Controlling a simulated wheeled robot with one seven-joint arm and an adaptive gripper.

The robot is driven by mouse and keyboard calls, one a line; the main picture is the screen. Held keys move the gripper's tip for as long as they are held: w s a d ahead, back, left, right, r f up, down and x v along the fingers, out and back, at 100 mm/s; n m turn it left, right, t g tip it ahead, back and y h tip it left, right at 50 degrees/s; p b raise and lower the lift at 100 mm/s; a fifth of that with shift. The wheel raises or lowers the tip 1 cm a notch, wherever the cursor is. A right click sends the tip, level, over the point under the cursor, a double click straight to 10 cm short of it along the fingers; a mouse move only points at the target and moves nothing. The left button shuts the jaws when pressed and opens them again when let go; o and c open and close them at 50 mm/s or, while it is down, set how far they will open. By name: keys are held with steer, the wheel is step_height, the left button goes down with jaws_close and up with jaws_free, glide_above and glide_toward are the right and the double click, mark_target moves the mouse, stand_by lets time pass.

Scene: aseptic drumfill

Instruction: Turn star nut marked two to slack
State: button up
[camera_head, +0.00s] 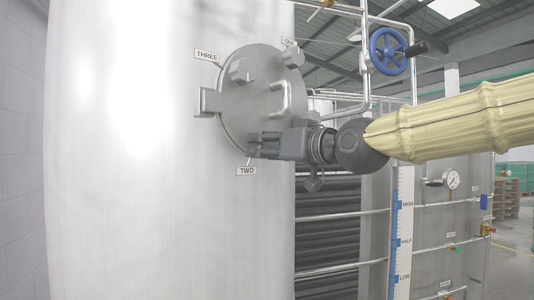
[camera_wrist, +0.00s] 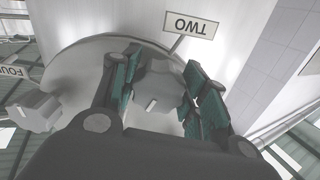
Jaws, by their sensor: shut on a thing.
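The star nut marked two shows in the wrist view (camera_wrist: 156,82) as a grey lobed knob beside the TWO tag (camera_wrist: 190,25). My gripper (camera_wrist: 158,90) has its green-padded fingers on both sides of this nut and is shut on it. In the head view my gripper (camera_head: 262,145) reaches the lower edge of the round hatch lid (camera_head: 250,100) from the right, just above the TWO tag (camera_head: 247,171). The nut itself is hidden behind my fingers there.
Another star nut (camera_head: 242,71) sits by the THREE tag (camera_head: 207,55), and one (camera_head: 293,55) at the lid's upper right. A bent handle (camera_head: 284,101) stands out from the lid. A blue handwheel (camera_head: 389,50) and pipes are at right. The tank wall (camera_head: 120,150) at left is bare.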

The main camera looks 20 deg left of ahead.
steer(key=shift+f+n+b, duration=0.1)
steer(key=shift+n+b, duration=0.3)
steer(key=shift+n, duration=1.8)
steer(key=shift+w, duration=0.1)
steer(key=o, duration=1)
steer(key=shift+o, duration=0.2)
steer(key=shift+d, duration=0.1)
steer(key=v, duration=1.2)
